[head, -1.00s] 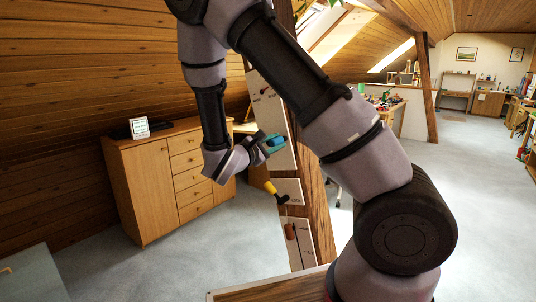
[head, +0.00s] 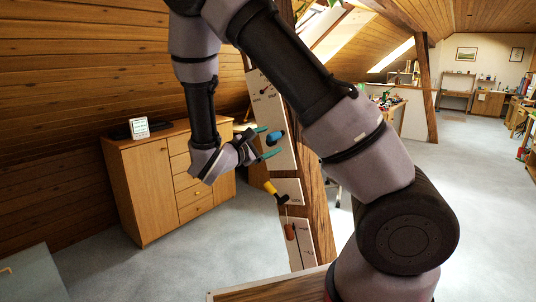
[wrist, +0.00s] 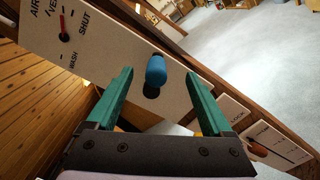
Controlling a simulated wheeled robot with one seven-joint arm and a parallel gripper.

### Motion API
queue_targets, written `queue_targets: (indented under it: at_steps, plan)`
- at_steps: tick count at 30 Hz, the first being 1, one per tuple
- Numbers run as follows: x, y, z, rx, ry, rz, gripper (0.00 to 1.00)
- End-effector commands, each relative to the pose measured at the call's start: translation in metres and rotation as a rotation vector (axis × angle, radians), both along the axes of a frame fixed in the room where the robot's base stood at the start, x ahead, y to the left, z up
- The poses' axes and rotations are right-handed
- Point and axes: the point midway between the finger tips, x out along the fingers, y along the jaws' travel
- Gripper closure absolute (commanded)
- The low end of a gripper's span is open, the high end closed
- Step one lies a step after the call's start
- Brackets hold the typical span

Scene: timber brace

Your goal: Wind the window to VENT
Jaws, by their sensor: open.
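The white window panel (wrist: 105,62) on the timber brace carries a dial at its upper left with the words AIR, VENT, SHUT and WASH. Its red pointer (wrist: 63,22) points up in the wrist view, between the words VENT and SHUT. A blue knob (wrist: 156,70) stands out from the panel over a dark spot; it also shows in the head view (head: 277,137). My gripper (wrist: 158,75) is open, its two green fingers spread to either side of the knob in the wrist view. In the head view my gripper (head: 269,141) is just left of the knob, apparently not touching it.
Below on the brace are a yellow-and-black handle (head: 272,188) and an orange-brown handle (head: 289,231), each on its own white plate. A wooden cabinet (head: 150,190) stands left behind my gripper. Open floor (head: 470,150) lies at the right.

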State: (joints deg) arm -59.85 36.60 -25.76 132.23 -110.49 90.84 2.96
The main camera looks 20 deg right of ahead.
Motion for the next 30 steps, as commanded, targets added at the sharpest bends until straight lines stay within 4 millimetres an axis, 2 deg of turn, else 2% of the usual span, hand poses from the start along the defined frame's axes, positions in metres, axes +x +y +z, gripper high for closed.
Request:
queue_targets:
  at_steps: [15,30]
  plan:
    - [-0.023,0.033,0.0,0.001,0.0,0.002,0.15]
    - [-0.025,0.035,0.0,0.001,0.0,0.001,0.15]
